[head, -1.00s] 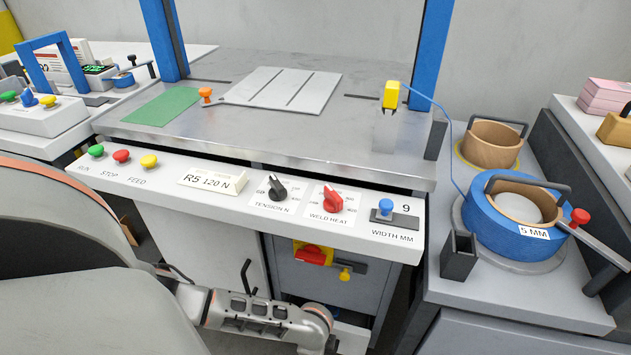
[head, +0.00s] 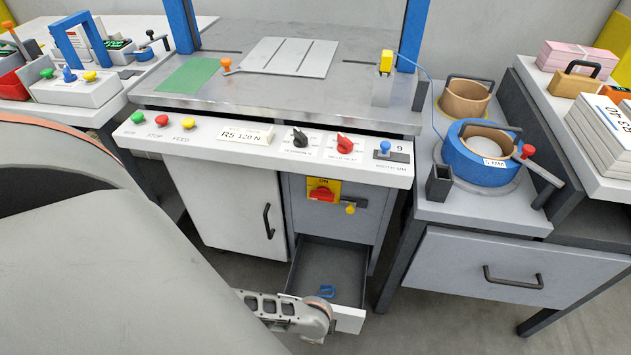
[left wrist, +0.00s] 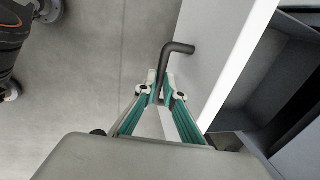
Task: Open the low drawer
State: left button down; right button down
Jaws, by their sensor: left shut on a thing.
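The low drawer (head: 346,290) under the machine table stands pulled out, its grey inside showing. A small blue item (head: 326,291) lies in it. In the left wrist view the drawer's white front (left wrist: 228,50) is at the right, with a dark bar handle (left wrist: 177,49) on it. My left gripper (left wrist: 162,88) is shut on this handle, its teal-edged fingers on both sides of the bar. In the head view my left arm's end covers part of the drawer front, and the fingers are hidden. My right gripper is not in view.
A white cabinet door (head: 230,205) with a dark handle is left of the drawer, closed. A yellow and red switch (head: 322,190) sits above it. Another closed drawer (head: 510,270) is in the right-hand bench. Grey floor (head: 430,325) is open in front.

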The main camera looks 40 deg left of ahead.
pick_arm(q)
jog(key=shift+s+f, duration=0.1)
jog(key=shift+s, duration=0.15)
jog(key=c, duration=2.1)
grip_release()
jog(key=shift+c, duration=0.2)
jog(key=shift+w+d, duration=0.1)
notch_tip(320, 180, up, 12)
jog(key=s+d, duration=0.1)
jog(key=s, duration=0.1)
jog(key=shift+d+f, duration=0.1)
